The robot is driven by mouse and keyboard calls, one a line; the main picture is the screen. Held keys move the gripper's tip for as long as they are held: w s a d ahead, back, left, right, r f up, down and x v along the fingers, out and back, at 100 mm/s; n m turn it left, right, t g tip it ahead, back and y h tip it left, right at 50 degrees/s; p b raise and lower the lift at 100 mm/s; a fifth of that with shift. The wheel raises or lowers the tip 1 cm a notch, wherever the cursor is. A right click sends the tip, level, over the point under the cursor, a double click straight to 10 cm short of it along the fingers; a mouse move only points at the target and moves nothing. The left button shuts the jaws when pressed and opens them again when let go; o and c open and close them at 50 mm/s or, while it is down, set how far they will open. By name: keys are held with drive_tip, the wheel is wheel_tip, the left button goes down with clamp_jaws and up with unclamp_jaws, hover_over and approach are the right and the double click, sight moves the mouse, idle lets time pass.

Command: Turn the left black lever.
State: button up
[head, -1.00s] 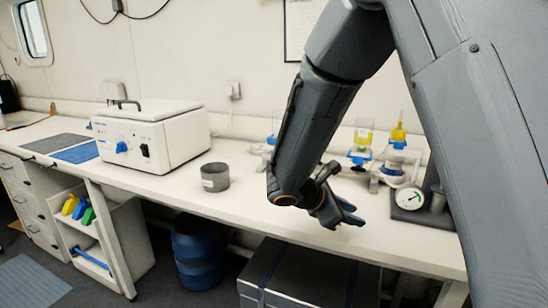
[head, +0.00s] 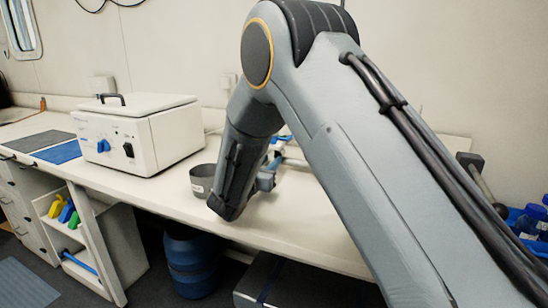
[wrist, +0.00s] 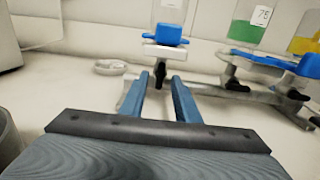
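The left black lever (wrist: 160,74) hangs below a blue clamp (wrist: 167,35) that holds a clear vessel, in the wrist view. My gripper (wrist: 158,80) is open, its two blue fingers pointing at the lever. The lever shows in the gap between the fingertips; I cannot tell whether it is between them or just beyond. No contact is visible. Two more black levers, a middle one (wrist: 232,86) and a right one (wrist: 297,95), sit under other stations to the right. In the head view my arm hides the levers and most of the gripper.
A green-filled vessel (wrist: 245,35) and a yellow-filled vessel (wrist: 305,40) stand at the right. A grey pot (head: 203,180) stands close beside my wrist. A white box-shaped device (head: 140,138) sits further left.

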sight(275, 156)
drive_tip(key=shift+x, duration=1.7)
clamp_jaws()
